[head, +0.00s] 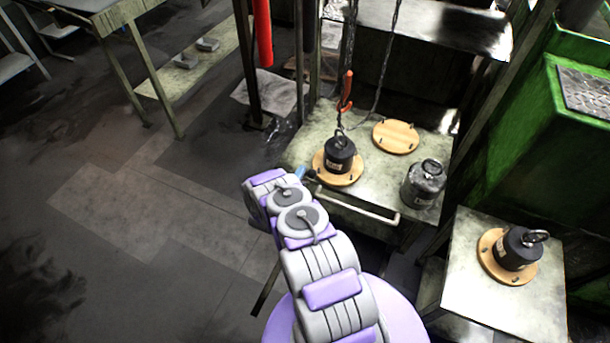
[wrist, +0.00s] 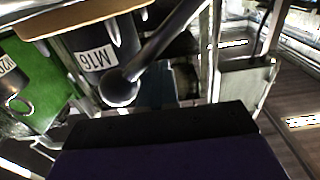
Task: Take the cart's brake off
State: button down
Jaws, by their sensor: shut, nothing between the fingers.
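The cart (head: 315,130) is a worn pale metal table with a bar handle (head: 357,206) on its front. A lever with a black ball knob, which looks like the brake lever, shows close up in the wrist view (wrist: 120,90); a small dark knob (head: 311,174) shows at the cart's front left corner in the head view. My gripper (head: 300,172) is at that corner, just left of the knob and mostly hidden by my arm. In the wrist view its dark end (wrist: 165,124) lies near the ball knob; I cannot tell whether they touch. It is shut and empty.
On the cart, a black weight (head: 340,150) stands on a wooden disc under a hook and chain (head: 346,90). An empty wooden disc (head: 396,136) and a grey weight (head: 424,182) are beside it. A side table (head: 480,305) holds another weight. Floor at left is clear.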

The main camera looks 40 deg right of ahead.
jog(key=shift+s+d+f, duration=0.2)
jog(key=shift+s+f, duration=0.25)
jog(key=shift+f, duration=0.05)
jog(key=p+v, duration=0.1)
jog(key=v, duration=0.9)
jog(key=shift+p, duration=0.35)
